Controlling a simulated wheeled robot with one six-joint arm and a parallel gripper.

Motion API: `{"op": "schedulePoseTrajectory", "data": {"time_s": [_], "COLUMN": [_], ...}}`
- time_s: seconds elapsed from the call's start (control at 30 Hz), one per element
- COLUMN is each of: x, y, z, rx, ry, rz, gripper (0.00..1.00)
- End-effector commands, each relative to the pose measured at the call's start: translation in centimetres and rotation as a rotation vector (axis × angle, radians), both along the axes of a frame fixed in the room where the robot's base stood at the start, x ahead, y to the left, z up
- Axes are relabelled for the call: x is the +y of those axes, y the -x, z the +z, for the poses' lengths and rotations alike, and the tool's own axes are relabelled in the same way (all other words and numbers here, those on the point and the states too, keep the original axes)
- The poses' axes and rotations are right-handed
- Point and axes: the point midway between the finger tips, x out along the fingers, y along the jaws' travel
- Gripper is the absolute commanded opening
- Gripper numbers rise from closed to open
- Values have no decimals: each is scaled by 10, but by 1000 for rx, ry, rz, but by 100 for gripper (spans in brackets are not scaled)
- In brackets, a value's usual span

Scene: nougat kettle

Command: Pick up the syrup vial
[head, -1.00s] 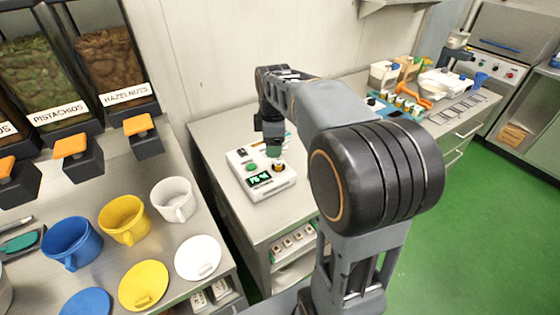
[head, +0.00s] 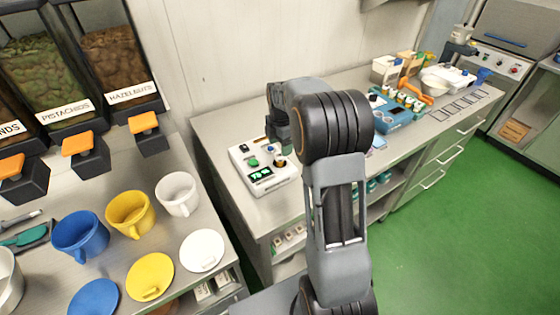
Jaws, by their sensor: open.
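A white instrument (head: 262,178) with a green button and a lit green display sits on the left end of the steel bench. A small dark and yellowish piece (head: 280,163) stands at its right side; I cannot tell whether it is the syrup vial. A blue rack (head: 396,118) farther right holds several small vial-like items (head: 411,99) with green and orange parts, too small to identify singly. My gripper (head: 284,146) is open above the right side of the instrument, partly hidden by my arm. I see nothing held in it.
Blue, yellow and white mugs (head: 130,213) and matching lids stand on the left counter (head: 215,270), under the nut dispensers (head: 148,128). The green floor (head: 450,240) at right is clear.

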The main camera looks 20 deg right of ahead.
Motion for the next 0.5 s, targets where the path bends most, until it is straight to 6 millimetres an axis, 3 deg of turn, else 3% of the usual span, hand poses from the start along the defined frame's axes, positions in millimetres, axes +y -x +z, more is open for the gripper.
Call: {"op": "schedulePoseTrajectory", "data": {"time_s": [0.5], "x": [2], "y": [-1], "z": [-51], "rx": [2], "ry": [-1], "rz": [0], "gripper": [67]}}
